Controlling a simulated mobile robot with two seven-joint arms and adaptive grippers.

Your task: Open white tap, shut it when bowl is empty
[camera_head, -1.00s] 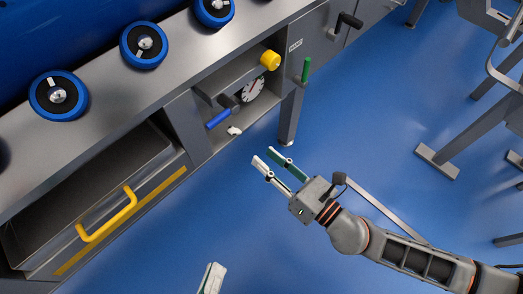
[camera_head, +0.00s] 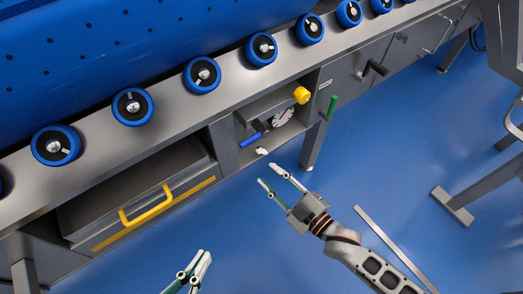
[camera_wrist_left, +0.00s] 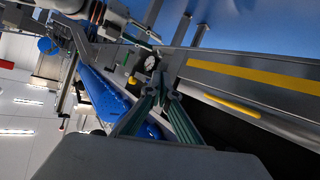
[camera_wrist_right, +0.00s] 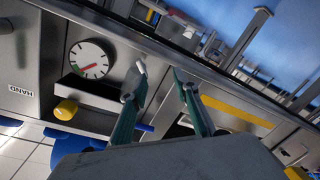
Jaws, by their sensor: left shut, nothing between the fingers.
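A small white tap handle (camera_head: 262,151) sits low in the open bay of the steel bench, below the dial gauge; it also shows in the right wrist view (camera_wrist_right: 141,68). My right gripper (camera_head: 269,175) is open and empty, just in front of and below the white handle. In the right wrist view one fingertip (camera_wrist_right: 158,80) lies close to the handle in the picture; I cannot tell if they touch. My left gripper (camera_head: 203,257) is shut and empty, low in front of the drawer. I cannot make out a bowl in any view.
A blue lever (camera_head: 250,139), a yellow knob (camera_head: 301,95) and a dial gauge (camera_head: 283,117) are near the white handle. A green handle (camera_head: 332,107) and black handle (camera_head: 376,68) stand to the right. A drawer with yellow handle (camera_head: 148,208) is left.

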